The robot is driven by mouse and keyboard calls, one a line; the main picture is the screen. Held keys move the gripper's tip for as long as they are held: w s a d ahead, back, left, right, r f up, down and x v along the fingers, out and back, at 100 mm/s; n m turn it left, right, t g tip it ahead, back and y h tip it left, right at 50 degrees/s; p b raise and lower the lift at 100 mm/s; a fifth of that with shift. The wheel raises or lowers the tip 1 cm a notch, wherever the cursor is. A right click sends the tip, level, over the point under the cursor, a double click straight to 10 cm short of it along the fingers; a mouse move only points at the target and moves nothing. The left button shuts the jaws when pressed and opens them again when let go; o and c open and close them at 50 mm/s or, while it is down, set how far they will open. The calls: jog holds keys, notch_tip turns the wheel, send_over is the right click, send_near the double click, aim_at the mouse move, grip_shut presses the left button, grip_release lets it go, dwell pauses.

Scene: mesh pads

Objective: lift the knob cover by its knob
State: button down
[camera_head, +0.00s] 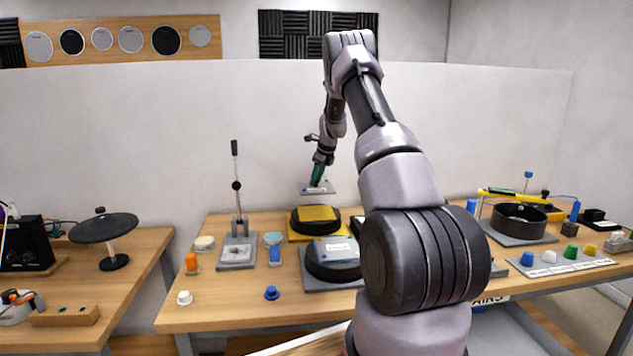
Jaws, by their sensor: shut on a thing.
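The knob cover (328,188), a thin flat grey plate with a small label, hangs roughly level in the air in the middle of the view. My gripper (317,180) is right above it, shut on it from the top. A teal part shows between my wrist and the plate. I cannot tell at this size where the knob ends and my fingers begin. The plate is clear of the yellow-topped black round pad (302,224) below it, with a visible gap.
A second black round pad (318,270) with a grey-blue top stands in front. A black pan (520,219) and coloured knobs stand at right. My arm hides the table's middle right.

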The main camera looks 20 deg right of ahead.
jog(key=shift+r, duration=0.1)
jog(key=shift+r, duration=2.9)
